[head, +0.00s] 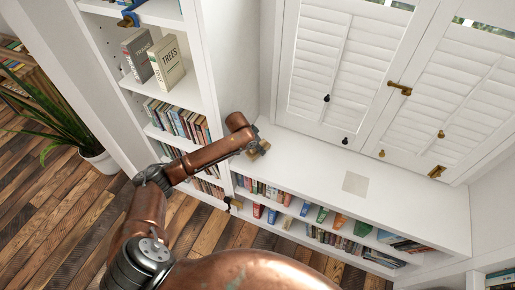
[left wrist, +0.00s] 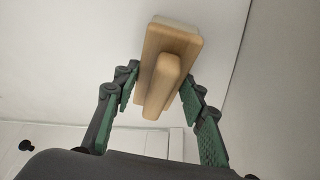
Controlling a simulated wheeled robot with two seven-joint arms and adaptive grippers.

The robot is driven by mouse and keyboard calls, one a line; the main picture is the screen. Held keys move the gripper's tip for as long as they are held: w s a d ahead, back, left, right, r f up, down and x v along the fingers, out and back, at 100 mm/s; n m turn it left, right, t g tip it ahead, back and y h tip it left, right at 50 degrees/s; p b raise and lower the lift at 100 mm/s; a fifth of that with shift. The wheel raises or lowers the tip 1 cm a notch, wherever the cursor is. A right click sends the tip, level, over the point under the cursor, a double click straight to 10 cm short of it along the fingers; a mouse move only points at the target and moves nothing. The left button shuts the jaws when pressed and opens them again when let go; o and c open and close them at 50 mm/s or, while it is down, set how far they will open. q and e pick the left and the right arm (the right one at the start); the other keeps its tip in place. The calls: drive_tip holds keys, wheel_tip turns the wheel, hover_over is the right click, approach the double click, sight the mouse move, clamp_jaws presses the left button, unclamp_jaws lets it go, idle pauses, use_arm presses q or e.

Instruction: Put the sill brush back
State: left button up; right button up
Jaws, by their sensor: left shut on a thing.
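The sill brush (left wrist: 172,42) is a pale wooden block with a raised wooden grip and a whitish strip along its far edge. In the left wrist view, my left gripper (left wrist: 160,78) has its green-padded fingers on either side of the grip, shut on it. In the head view, the brush (head: 262,148) shows small and partly hidden by my copper left arm, at the left end of the white sill (head: 310,157). I cannot tell whether it touches the sill. A pale grey square (head: 355,184) lies flat on the sill, to the right. My right gripper is out of view.
White shutters (head: 335,65) with small knobs and brass latches stand behind the sill. A tall white bookcase (head: 205,60) borders its left end. Books fill the shelves below the sill. A potted plant (head: 102,161) stands at left.

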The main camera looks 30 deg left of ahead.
use_arm(q)
drive_tip(key=shift+f, duration=0.1)
drive_tip(key=o, duration=1.1)
drive_tip(key=p+v, duration=0.1)
drive_tip(key=v, duration=0.5)
drive_tip(key=shift+r+p, duration=0.3)
drive_tip(key=shift+p, duration=0.1)
drive_tip(key=shift+s+a+r, duration=0.15)
drive_tip(key=shift+s+r, duration=0.2)
drive_tip(key=shift+r, duration=0.15)
